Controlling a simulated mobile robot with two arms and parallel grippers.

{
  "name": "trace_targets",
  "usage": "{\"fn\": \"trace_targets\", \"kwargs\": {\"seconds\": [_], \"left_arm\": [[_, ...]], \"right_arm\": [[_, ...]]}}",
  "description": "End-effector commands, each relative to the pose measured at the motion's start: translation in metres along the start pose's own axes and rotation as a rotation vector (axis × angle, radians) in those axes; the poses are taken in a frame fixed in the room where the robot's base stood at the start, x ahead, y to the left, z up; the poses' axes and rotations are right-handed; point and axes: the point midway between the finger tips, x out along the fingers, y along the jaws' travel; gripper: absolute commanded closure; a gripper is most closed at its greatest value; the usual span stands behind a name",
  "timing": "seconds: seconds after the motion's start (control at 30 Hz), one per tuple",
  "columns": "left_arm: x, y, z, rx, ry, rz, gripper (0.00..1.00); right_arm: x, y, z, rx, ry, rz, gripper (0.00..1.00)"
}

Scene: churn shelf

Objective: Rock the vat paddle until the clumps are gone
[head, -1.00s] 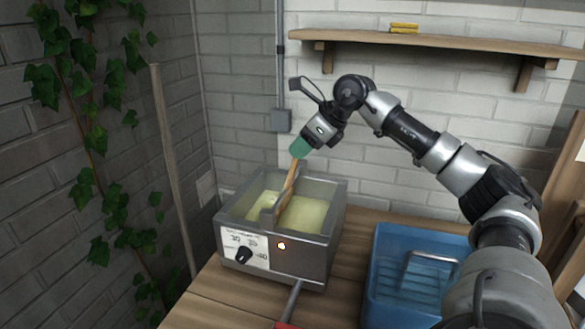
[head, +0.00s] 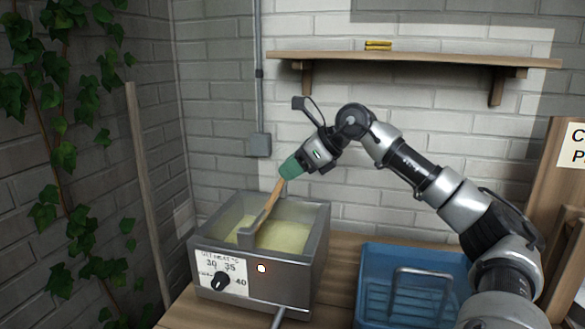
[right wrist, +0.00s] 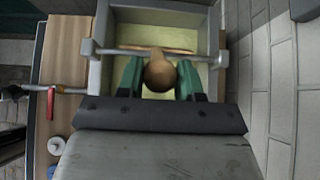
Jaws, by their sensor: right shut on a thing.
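The grey metal vat (head: 290,292) stands on the wooden bench with pale yellow contents (head: 290,232) inside. I cannot tell whether clumps remain in it. The wooden paddle (head: 274,200) slants up out of the vat, leaning to the right, with a grey lower part at the vat's near side. My right gripper (head: 290,169) is shut on the top of the paddle's handle, above the vat. In the right wrist view, the green fingers of my right gripper (right wrist: 160,82) flank the round handle end (right wrist: 160,72). My left gripper is out of view.
A blue tray (head: 366,290) with a metal handle sits right of the vat. A wooden shelf (head: 420,58) with a small yellow item (head: 378,45) is on the wall behind. A wooden pole (head: 147,190) and ivy stand at left. The vat's front has a dial (head: 221,281) and a lit light (head: 261,268).

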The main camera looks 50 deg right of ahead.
Motion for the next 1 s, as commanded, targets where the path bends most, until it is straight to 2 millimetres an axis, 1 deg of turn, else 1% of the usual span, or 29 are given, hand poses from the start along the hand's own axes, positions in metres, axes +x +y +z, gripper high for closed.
{"fn": "trace_targets", "kwargs": {"seconds": [0.03,0.17,0.43,0.53,0.67,0.9,1.0], "left_arm": [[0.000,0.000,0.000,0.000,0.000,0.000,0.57],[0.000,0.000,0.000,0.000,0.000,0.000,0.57],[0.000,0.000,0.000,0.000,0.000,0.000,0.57],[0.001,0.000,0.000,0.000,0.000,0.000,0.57],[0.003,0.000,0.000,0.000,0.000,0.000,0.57],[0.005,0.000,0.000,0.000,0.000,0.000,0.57],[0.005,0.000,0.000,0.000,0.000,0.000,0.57]], "right_arm": [[-0.001,0.000,0.002,0.000,-0.006,-0.002,0.60],[-0.001,0.000,0.001,0.000,-0.004,-0.002,0.40],[-0.001,0.000,0.000,0.000,-0.002,-0.001,0.39],[-0.006,-0.001,0.000,0.000,-0.002,-0.003,0.39],[-0.026,-0.001,0.000,0.001,-0.002,-0.005,0.39],[-0.075,-0.001,0.000,0.001,-0.002,-0.006,0.39],[-0.091,-0.001,0.000,0.001,-0.003,-0.004,0.39]]}}
